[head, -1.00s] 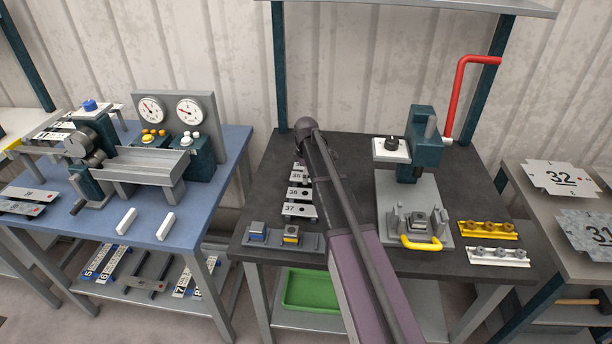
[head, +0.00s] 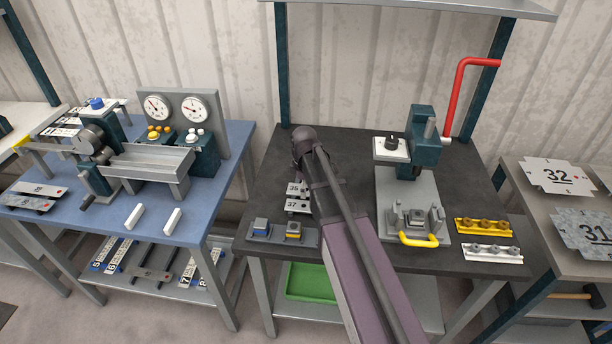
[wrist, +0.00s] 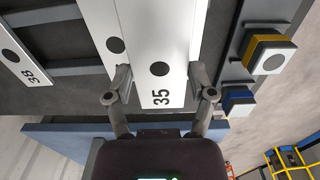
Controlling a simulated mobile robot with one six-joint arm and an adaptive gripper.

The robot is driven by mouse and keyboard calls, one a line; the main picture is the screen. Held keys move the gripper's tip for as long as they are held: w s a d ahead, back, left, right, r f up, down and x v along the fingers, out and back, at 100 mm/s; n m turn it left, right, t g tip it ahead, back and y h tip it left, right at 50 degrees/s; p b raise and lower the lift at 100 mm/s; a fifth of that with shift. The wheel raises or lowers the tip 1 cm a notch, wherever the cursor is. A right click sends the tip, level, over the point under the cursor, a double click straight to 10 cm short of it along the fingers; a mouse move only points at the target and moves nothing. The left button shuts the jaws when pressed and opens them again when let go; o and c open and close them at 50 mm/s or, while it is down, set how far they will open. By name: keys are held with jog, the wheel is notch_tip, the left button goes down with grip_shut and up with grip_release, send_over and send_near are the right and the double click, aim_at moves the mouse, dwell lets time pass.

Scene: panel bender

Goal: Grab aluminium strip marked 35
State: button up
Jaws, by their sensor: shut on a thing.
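The aluminium strip marked 35 (wrist: 164,48) is pale, with a dark round hole and a black number. In the wrist view it lies between the two fingers of my gripper (wrist: 160,82). The gripper is shut on the strip's edges near its numbered end. A second pale strip with a hole (wrist: 107,22) lies just left of it, its number out of sight.
Strip 37 (head: 298,206) lies on the dark bench near blue and yellow blocks on a grey base (head: 262,234). Strip 38 (wrist: 32,72) is left in the wrist view. A press with a red lever (head: 460,95) stands right. A blue bench (head: 215,215) is left.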

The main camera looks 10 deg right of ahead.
jog(key=shift+s+a+r, duration=0.1)
jog(key=shift+s+a, duration=0.15)
jog(key=shift+s, duration=0.55)
jog(key=shift+s+a+r, duration=0.1)
jog(key=shift+s+a, duration=0.1)
jog(key=shift+s, duration=0.55)
